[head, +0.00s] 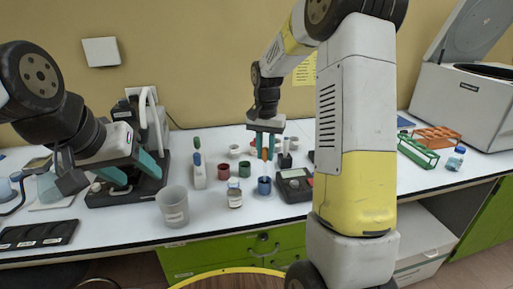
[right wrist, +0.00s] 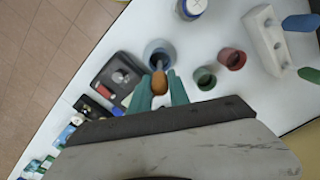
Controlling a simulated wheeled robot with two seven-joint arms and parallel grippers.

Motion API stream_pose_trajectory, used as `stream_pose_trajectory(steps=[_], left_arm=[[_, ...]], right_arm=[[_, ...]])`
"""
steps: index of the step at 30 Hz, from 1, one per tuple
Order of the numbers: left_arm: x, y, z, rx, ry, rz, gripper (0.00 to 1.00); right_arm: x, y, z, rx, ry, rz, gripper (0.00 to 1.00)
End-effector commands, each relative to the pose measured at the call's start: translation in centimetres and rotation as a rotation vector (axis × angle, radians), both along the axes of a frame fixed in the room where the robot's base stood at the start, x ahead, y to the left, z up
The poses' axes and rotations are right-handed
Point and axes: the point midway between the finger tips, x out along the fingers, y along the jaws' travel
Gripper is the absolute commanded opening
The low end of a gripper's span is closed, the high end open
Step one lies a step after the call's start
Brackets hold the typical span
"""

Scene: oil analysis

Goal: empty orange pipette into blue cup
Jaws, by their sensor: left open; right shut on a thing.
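The orange pipette (right wrist: 159,82) is between the teal fingers of my right gripper (right wrist: 160,90), which is shut on it. In the head view the pipette's orange bulb (head: 265,154) shows between the fingers of my right gripper (head: 265,145), pointing down. The blue cup (head: 264,186) stands on the table directly below. In the right wrist view the pipette's thin tip reaches over or into the blue cup (right wrist: 159,53); the exact depth is unclear. My left gripper (head: 137,172) is open and empty above the left part of the table.
A labelled jar (head: 234,198), green and red cups (head: 223,171), a white pipette holder (head: 199,172) and a large beaker (head: 173,206) stand left. Test tube racks (head: 418,150) and a centrifuge (head: 465,95) are at right.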

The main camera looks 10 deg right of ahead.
Motion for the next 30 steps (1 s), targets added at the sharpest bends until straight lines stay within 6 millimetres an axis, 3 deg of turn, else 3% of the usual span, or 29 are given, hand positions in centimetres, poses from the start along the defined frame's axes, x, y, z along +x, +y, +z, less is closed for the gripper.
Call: stream_pose_trajectory(steps=[14,30], left_arm=[[0.0,0.0,0.0,0.0,0.0,0.0,0.55],[0.0,0.0,0.0,0.0,0.0,0.0,0.55]], right_arm=[[0.0,0.0,0.2,0.0,-0.001,0.0,0.0],[0.0,0.0,2.7,0.0,-0.002,0.0,0.0]])
